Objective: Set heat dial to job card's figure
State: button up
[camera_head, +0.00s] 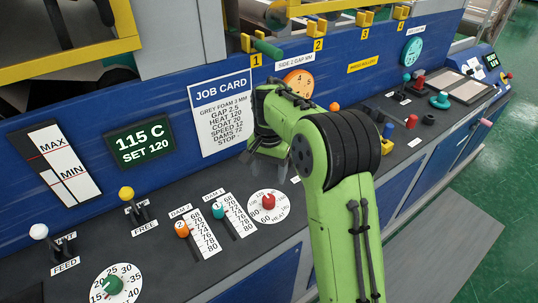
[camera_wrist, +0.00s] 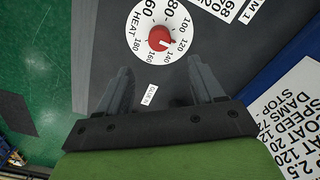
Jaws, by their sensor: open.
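The heat dial is a white disc (camera_head: 283,203) with a red knob (camera_head: 268,201), set in the dark console top. In the wrist view its red knob (camera_wrist: 160,38) lies just beyond my fingertips. A small pale mark on the knob faces the 120 to 140 side; the exact figure is unclear. The job card (camera_head: 222,112) on the blue panel reads HEAT 120. The green display (camera_head: 141,142) reads 115 C, SET 120. My gripper (camera_wrist: 160,70) is open and empty above the console; in the head view my arm partly hides it.
Orange (camera_head: 182,229) and teal (camera_head: 218,211) dam sliders stand left of the dial. Yellow (camera_head: 127,194) and white (camera_head: 39,232) levers and a green-knobbed dial (camera_head: 113,286) are further left. The blue panel rises behind the console.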

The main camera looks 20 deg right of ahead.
notch_tip(320, 180, up, 5)
jog(key=shift+f+p, duration=0.1)
jog(key=shift+p, duration=0.25)
